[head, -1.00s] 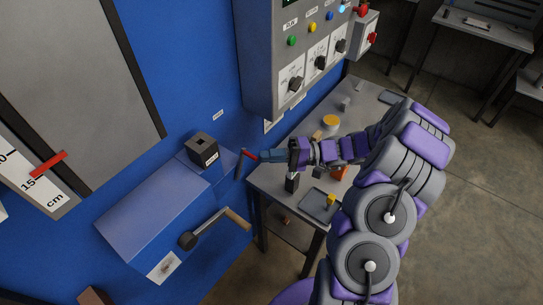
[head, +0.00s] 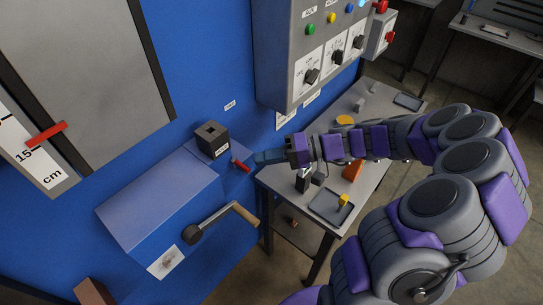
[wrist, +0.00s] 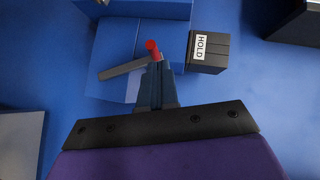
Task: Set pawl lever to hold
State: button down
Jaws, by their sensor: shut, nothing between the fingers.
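The pawl lever (head: 240,165), with a red grip, is on the blue housing beside the black HOLD block (head: 212,140). In the wrist view the lever's grey arm (wrist: 122,69) slants up toward a round red end (wrist: 151,45), just left of the HOLD block (wrist: 208,52). My gripper (head: 260,160) is shut and empty, with its tips close to the red grip. In the wrist view my gripper (wrist: 158,65) covers part of the lever near its red end. I cannot tell whether they touch.
A crank (head: 225,222) sticks out of the blue housing (head: 160,200) below. A grey control box (head: 290,50) with knobs and buttons hangs above right. A table (head: 300,235) with a tray and loose parts stands under my arm. A red pointer (head: 46,133) marks a centimetre scale at left.

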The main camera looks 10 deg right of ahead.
jog(key=shift+s+a+b, duration=0.3)
jog(key=shift+s+a, duration=0.3)
jog(key=shift+a, duration=0.1)
jog(key=shift+s, duration=0.1)
jog(key=d+r+p, duration=0.3)
jog(key=d+r, duration=0.3)
jog(key=d, duration=0.5)
jog(key=shift+r, duration=0.2)
jog(key=shift+s+d, duration=0.1)
jog(key=shift+d, duration=0.05)
